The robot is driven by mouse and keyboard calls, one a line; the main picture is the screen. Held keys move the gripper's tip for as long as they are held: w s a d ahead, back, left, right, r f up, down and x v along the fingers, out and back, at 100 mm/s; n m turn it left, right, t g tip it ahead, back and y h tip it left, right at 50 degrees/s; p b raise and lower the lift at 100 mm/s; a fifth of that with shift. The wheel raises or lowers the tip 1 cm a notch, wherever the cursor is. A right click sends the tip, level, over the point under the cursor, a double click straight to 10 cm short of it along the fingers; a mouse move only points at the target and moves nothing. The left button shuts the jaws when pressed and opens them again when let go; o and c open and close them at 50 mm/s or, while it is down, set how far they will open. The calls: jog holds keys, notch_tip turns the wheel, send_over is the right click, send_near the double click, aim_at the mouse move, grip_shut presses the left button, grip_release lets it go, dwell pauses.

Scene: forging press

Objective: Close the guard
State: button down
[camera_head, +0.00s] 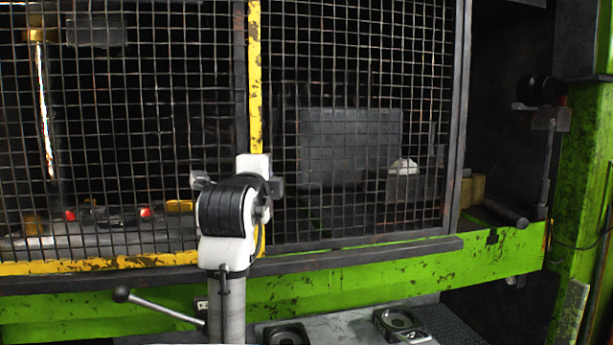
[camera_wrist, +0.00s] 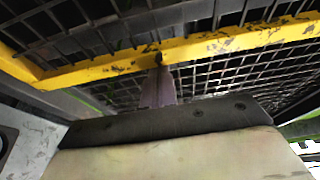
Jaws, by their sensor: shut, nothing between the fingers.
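The guard is a pair of dark wire-mesh panels across the front of the press. The left panel (camera_head: 120,140) has a yellow frame along its bottom and right edge; the right panel (camera_head: 355,80) has a dark frame. My arm stands in front of the yellow upright (camera_head: 255,80), and its links hide my fingers in the head view. In the wrist view, my gripper (camera_wrist: 158,80) is shut and empty. Its tip lies at a yellow frame bar (camera_wrist: 210,47) with mesh behind; I cannot tell whether they touch.
A dark gap lies right of the right panel, beside the green column (camera_head: 590,150). A dark handle (camera_head: 505,213) sticks out there. A green beam (camera_head: 380,275) runs below the guard. A lever with a black knob (camera_head: 121,294) is at lower left.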

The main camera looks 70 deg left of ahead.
jog(key=shift+s+a, duration=0.1)
jog(key=shift+s, duration=2.15)
jog(key=w, duration=0.5)
jog(key=b+v, duration=0.2)
jog(key=v, duration=0.8)
jog(key=shift+s+d+b, duration=0.25)
jog(key=shift+s+b, duration=0.05)
jog(key=shift+b, duration=0.05)
